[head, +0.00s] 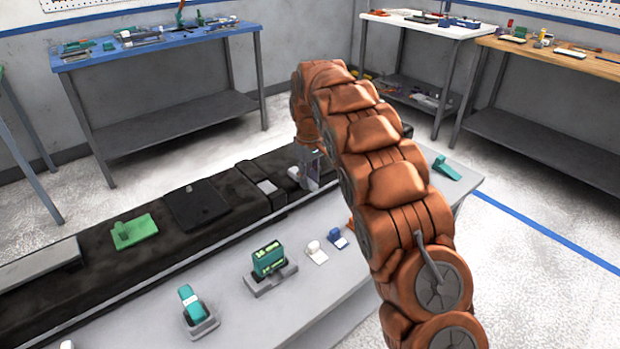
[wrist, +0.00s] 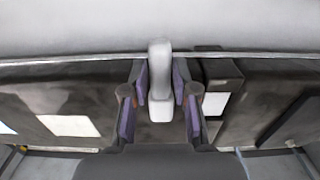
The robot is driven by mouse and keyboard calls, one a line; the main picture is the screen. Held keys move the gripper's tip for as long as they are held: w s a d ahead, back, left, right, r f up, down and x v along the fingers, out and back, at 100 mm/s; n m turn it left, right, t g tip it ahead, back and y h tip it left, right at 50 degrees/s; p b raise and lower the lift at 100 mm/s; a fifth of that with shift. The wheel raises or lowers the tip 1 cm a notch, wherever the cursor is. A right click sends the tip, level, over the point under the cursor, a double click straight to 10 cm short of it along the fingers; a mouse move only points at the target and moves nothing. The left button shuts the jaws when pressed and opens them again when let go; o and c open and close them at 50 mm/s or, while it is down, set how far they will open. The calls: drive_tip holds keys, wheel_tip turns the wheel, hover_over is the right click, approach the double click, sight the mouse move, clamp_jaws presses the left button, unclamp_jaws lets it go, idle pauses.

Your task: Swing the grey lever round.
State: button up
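The grey lever (wrist: 160,75) is a pale, rounded bar with a blockier near end, seen in the middle of the wrist view. My gripper (wrist: 160,82) has its two purple-padded fingers on either side of the lever. The fingers stand apart, with narrow dark gaps showing beside the lever's near end; contact at the fingertips is not clear. In the head view my gripper (head: 312,178) is low over the far part of the bench, beside a small pale piece (head: 294,172) that may be the lever. My arm hides part of this area.
On the cover lie a green block plate (head: 133,232) and a dark plate (head: 196,205). Teal devices in grey holders (head: 268,262) stand nearer. Other workbenches line the walls.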

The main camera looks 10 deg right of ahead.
sight(309, 180)
drive_tip(key=shift+o, duration=1.4)
drive_tip(key=shift+r, duration=0.1)
wheel_tip(309, 180, up, 12)
drive_tip(key=shift+s, duration=0.1)
idle(0.4)
